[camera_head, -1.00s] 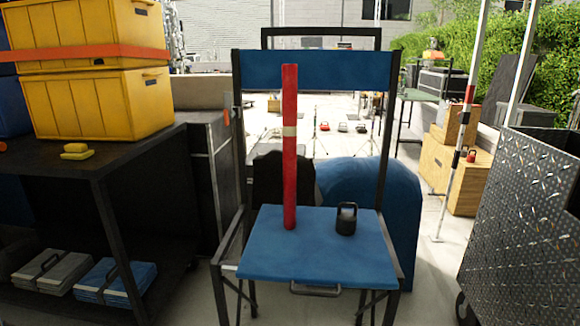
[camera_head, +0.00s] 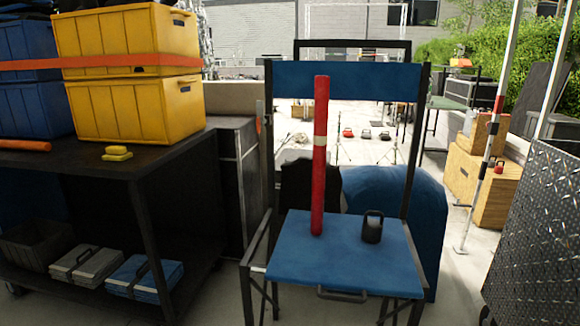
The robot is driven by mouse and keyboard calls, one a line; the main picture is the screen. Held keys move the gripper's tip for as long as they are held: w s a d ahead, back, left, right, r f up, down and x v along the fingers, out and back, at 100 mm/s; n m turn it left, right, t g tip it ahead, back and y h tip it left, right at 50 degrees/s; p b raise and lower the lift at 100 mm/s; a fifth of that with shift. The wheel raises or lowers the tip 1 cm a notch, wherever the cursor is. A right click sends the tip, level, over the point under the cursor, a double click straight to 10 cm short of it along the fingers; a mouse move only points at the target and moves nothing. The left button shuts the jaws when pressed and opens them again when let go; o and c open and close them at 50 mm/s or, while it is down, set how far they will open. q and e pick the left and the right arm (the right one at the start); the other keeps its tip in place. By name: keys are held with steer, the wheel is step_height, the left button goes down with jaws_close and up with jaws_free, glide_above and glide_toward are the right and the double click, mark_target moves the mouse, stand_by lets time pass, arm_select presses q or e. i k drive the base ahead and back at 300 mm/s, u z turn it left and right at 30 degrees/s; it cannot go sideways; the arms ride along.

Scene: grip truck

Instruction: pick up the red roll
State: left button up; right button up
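A tall red roll (camera_head: 319,180) with a pale band near its middle stands upright on the blue seat of a folding chair (camera_head: 345,262). Its top reaches in front of the chair's blue backrest (camera_head: 345,82). A small black weight with a handle (camera_head: 372,228) sits on the seat to the right of the roll, apart from it. Neither of my grippers shows in the head view.
A dark cart (camera_head: 165,180) on the left carries yellow crates (camera_head: 140,115), blue crates (camera_head: 30,75) and a small yellow block (camera_head: 117,153). A diamond-plate metal box (camera_head: 540,240) stands at the right. A blue rounded object (camera_head: 405,200) is behind the chair.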

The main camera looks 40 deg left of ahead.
mark_target(321, 82)
steer(key=u, duration=0.2)
steer(key=k, duration=0.4)
steer(key=u, duration=1.55)
steer(key=i, duration=1.05)
steer(key=u, duration=0.2)
